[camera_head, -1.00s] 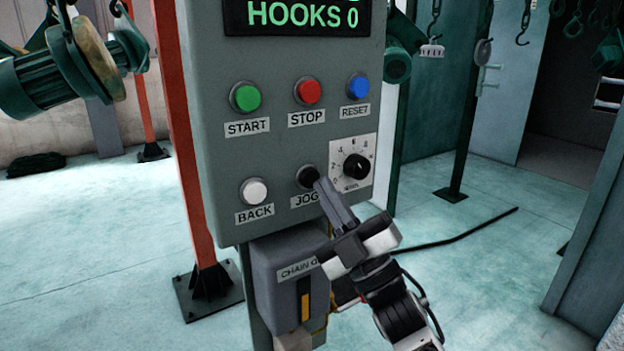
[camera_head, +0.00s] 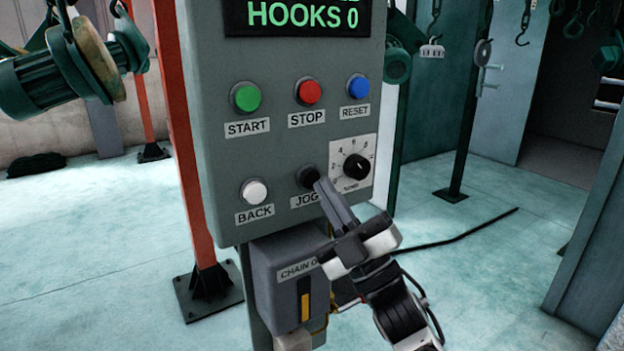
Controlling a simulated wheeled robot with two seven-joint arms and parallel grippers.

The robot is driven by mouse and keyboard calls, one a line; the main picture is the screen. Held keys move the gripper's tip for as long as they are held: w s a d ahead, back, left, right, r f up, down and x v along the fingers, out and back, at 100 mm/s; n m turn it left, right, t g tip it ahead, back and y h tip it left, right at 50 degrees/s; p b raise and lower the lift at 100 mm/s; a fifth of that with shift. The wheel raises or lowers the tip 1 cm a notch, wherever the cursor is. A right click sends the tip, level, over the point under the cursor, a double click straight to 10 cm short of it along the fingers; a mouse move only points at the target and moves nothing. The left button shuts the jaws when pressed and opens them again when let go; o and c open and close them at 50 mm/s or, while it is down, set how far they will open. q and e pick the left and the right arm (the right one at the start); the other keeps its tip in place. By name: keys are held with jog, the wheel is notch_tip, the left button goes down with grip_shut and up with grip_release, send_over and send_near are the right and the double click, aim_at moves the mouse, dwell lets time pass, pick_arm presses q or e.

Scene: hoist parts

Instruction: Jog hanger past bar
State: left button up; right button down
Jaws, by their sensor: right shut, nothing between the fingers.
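A grey control panel (camera_head: 285,155) stands in the middle of the view. Its black JOG button (camera_head: 307,177) is at the lower middle, with the label partly hidden by my gripper. My right gripper (camera_head: 322,184) is shut and empty, its fingertips at the lower right edge of the JOG button; I cannot tell whether they press it. The display (camera_head: 300,15) reads HOOKS 0, with the line above cut off. Several hooks hang at the upper right, one with a ribbed pale piece (camera_head: 432,50). I cannot tell which is the hanger, and no bar is clearly seen. My left gripper is not in view.
The panel also has a green START (camera_head: 246,97), red STOP (camera_head: 309,92), blue RESET (camera_head: 358,87) and white BACK (camera_head: 254,191) button, and a dial (camera_head: 356,166). A grey chain box (camera_head: 280,275) sits below. An orange post (camera_head: 185,140) stands at left.

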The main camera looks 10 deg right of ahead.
jog(key=shift+w, duration=0.1)
dwell(0.6)
jog(key=shift+w+a, duration=0.15)
jog(key=shift+w, duration=0.15)
